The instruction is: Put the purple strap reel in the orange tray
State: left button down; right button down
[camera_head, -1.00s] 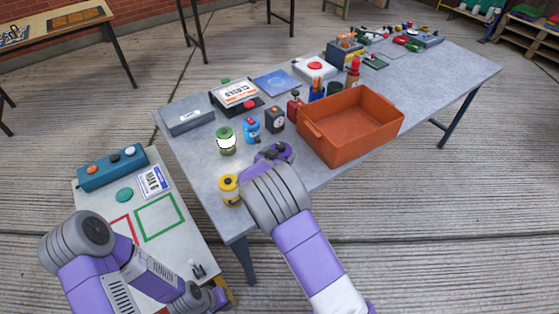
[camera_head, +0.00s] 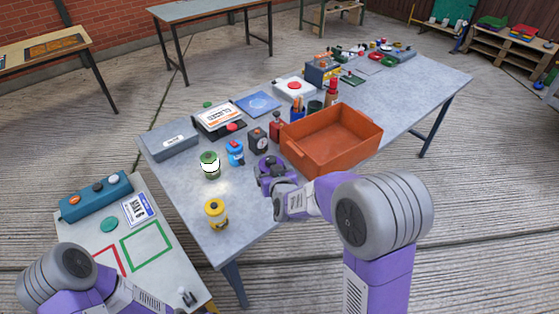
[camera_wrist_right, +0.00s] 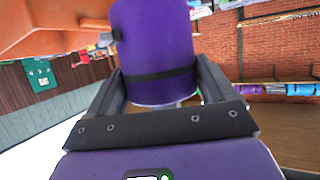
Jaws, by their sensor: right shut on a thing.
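The purple strap reel (camera_head: 270,165) is in my right gripper (camera_head: 272,184), just left of the orange tray (camera_head: 334,140) in the head view. In the right wrist view the reel (camera_wrist_right: 153,45) is a purple cylinder with a dark band, between the two fingers of the right gripper (camera_wrist_right: 160,88). The orange tray (camera_wrist_right: 50,25) shows at the upper left there. The tray looks empty in the head view, though its near inside is partly hidden. My left arm shows at the lower left, but its gripper is out of the picture.

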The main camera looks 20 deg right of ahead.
aim_at(338, 140)
jog(key=z, duration=2.3)
jog(key=i, duration=1.45)
jog(key=u, duration=2.8)
